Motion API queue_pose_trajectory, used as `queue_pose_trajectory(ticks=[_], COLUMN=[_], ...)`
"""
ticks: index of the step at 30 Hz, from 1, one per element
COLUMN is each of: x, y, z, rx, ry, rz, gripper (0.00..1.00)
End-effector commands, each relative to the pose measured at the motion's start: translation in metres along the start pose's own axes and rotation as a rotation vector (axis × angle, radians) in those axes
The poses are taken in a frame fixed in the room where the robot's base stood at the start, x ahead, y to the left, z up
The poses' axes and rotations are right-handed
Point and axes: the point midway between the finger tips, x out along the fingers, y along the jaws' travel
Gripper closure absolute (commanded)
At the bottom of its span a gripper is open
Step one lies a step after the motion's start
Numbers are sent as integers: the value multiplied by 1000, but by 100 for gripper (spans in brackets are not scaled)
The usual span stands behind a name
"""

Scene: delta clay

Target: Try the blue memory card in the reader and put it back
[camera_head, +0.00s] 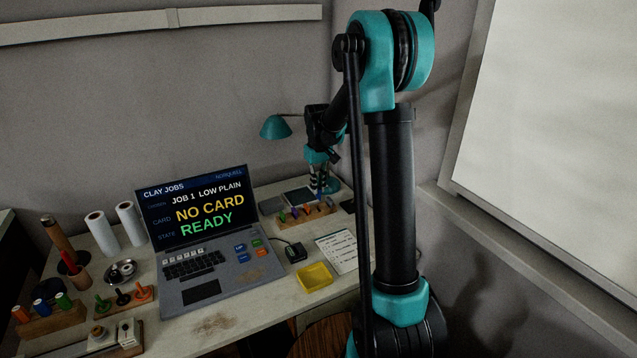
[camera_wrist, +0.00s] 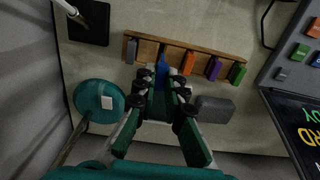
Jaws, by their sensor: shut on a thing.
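A wooden rack (camera_wrist: 200,48) holds a row of coloured cards; it also shows in the head view (camera_head: 318,219). My gripper (camera_wrist: 161,84) is shut on the blue memory card (camera_wrist: 162,70), whose far end meets the rack's row. I cannot tell whether the card is seated or lifted. In the head view my gripper (camera_head: 320,192) is just above the rack, and the blue card is hard to make out. A small black box with a cable, seemingly the reader (camera_head: 292,251), lies right of the laptop (camera_head: 205,240). The laptop screen reads NO CARD and READY.
Orange (camera_wrist: 188,62), purple (camera_wrist: 214,68), green (camera_wrist: 237,73) and grey (camera_wrist: 131,49) cards stand beside the blue one. A teal lamp (camera_head: 276,127) is close behind my gripper. A yellow tray (camera_head: 314,277) and a written sheet (camera_head: 337,250) lie in front of the rack.

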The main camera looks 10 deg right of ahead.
Motion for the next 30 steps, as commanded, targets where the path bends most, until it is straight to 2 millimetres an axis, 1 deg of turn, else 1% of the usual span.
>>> queue_pose_trajectory(ticks=[9, 15, 30], x=[25, 35, 38], y=[0, 0, 0], z=[0, 0, 0], rx=[-1, -1, -1], ry=[0, 0, 0], rz=[0, 0, 0], gripper=[100, 100, 100])
